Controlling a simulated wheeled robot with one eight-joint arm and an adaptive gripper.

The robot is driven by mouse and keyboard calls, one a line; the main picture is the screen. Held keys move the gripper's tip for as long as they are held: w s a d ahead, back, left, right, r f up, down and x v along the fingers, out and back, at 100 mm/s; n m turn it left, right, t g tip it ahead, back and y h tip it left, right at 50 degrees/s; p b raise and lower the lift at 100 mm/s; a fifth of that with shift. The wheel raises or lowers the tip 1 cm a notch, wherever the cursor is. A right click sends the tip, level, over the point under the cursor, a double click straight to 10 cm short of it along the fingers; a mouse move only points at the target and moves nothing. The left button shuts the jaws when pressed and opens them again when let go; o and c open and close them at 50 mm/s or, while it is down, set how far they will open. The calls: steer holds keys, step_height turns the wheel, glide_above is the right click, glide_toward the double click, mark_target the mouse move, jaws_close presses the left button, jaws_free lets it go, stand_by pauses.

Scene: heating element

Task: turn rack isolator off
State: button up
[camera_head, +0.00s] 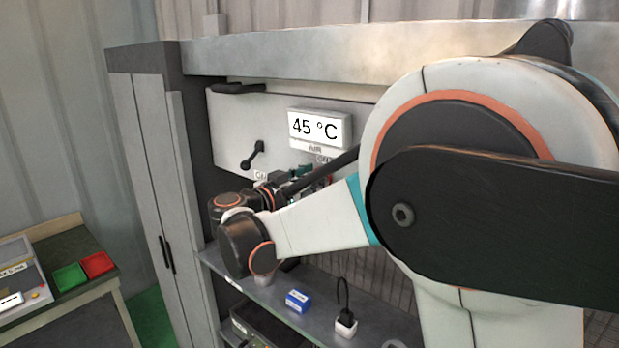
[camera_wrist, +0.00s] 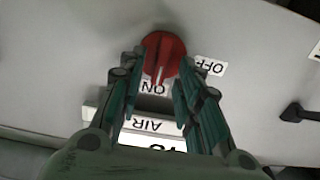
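The rack isolator is a red rotary knob (camera_wrist: 163,55) on a pale panel, seen upside down in the wrist view. Its marked line runs towards the ON label (camera_wrist: 154,88); the OFF label (camera_wrist: 210,66) lies to its right. My gripper (camera_wrist: 162,66) has its teal fingers apart, one on each side of the knob. I cannot tell whether the fingertips touch it. In the head view my gripper (camera_head: 304,174) is at the panel, partly hidden by my arm, and the knob is hidden behind it.
A display (camera_head: 319,128) reading 45 °C sits above the gripper, with an AIR label below it. A black lever (camera_head: 253,155) is on the panel to the left. A shelf below holds a blue box (camera_head: 297,300) and a white block with a black plug (camera_head: 346,322).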

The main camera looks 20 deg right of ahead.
jaws_close()
steer(key=shift+n, duration=0.3)
steer(key=n+b, duration=0.3)
steer(key=n, duration=0.2)
steer(key=f+n+b, duration=0.1)
steer(key=n+b, duration=0.2)
steer(key=n, duration=0.3)
steer(key=w+n+b, duration=0.1)
steer(key=n+b, duration=0.2)
steer(key=n, duration=0.3)
steer(key=shift+a+f, duration=0.2)
steer(key=shift+a, duration=0.2)
steer(key=shift+n, duration=0.3)
jaws_free()
